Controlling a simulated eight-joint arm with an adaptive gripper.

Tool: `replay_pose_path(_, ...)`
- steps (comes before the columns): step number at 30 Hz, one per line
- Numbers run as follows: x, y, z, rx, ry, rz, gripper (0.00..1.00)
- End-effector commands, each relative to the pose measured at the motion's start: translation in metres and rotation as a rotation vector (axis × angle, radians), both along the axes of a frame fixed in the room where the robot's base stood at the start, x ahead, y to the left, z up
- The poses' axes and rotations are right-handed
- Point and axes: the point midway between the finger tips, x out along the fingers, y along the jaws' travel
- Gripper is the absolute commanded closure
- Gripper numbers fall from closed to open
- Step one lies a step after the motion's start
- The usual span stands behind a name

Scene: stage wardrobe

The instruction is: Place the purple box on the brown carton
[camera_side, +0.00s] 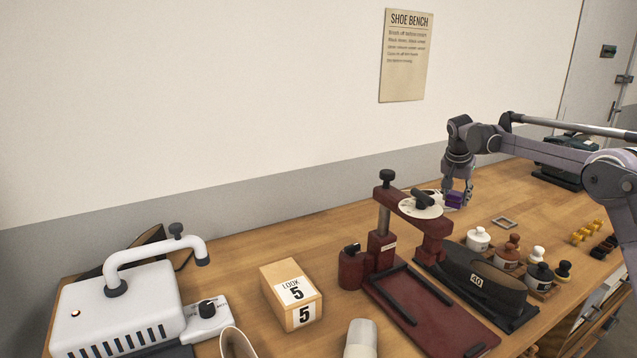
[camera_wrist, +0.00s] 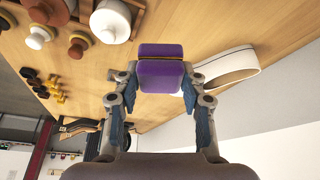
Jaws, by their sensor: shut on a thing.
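The purple box (camera_side: 454,200) is small and is held in my gripper (camera_side: 458,187) behind the red press in the side view. In the wrist view the purple box (camera_wrist: 160,77) sits between the two fingers of my gripper (camera_wrist: 160,84), which are shut on its sides. The box looks raised off the bench, but the exact gap is hard to tell. The brown carton (camera_side: 268,279), a light brown box with "LOOK 5" labels, stands on the bench at the lower middle, well to the left of my gripper. Its top looks clear. The carton is not in the wrist view.
A dark red press (camera_side: 383,246) with a tall post stands between my gripper and the carton. A white machine (camera_side: 120,305) is left of the carton.

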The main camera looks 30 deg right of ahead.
Motion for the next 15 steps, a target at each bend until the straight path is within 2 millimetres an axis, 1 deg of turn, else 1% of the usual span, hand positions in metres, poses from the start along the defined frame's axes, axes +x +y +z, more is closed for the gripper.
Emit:
replay_pose_path(1, 0.011, 0.024, 0.006, 0.0, 0.0, 0.081, 0.89)
replay_pose_path(2, 0.017, 0.037, 0.009, 0.0, 0.0, 0.128, 0.89)
replay_pose_path(3, 0.025, 0.054, 0.013, 0.0, -0.001, 0.189, 0.89)
replay_pose_path(5, 0.034, 0.079, 0.02, 0.0, 0.0, 0.278, 0.89)
replay_pose_path(6, 0.04, 0.095, 0.024, 0.0, -0.001, 0.335, 0.89)
replay_pose_path(11, 0.058, 0.159, 0.043, 0.0, -0.001, 0.553, 0.89)
replay_pose_path(12, 0.061, 0.175, 0.047, -0.001, -0.001, 0.605, 0.89)
replay_pose_path(15, 0.067, 0.21, 0.058, -0.001, 0.0, 0.719, 0.89)
